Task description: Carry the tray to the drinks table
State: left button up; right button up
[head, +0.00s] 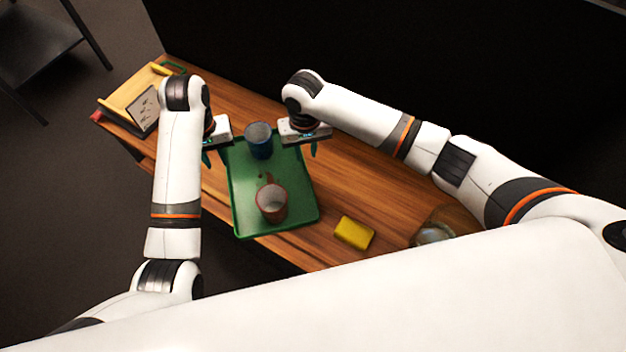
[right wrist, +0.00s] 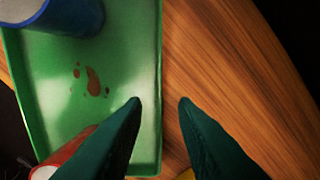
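The green tray (head: 244,216) lies on a wooden table and also shows in the right wrist view (right wrist: 125,50). On it stand a blue cup (head: 258,141) at the far end and a red cup (head: 271,203) nearer me. Reddish-brown spots (right wrist: 92,82) mark the tray floor. My right gripper (head: 314,149) is over the tray's right edge; in the right wrist view its fingers (right wrist: 160,103) are apart, with the tray's rim between their tips. My left gripper (head: 207,158) is at the tray's left edge; its finger gap is hidden.
The wooden table (head: 345,188) also holds a yellow block (head: 354,233), a clear glass item (head: 434,234) at right, and a yellow holder (head: 133,95) with a card (head: 144,108) at left. A dark table (head: 40,60) stands apart at upper left, with open floor (head: 70,190) between.

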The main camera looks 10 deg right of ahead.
jog(key=shift+r, duration=2.2)
jog(key=shift+f, duration=0.1)
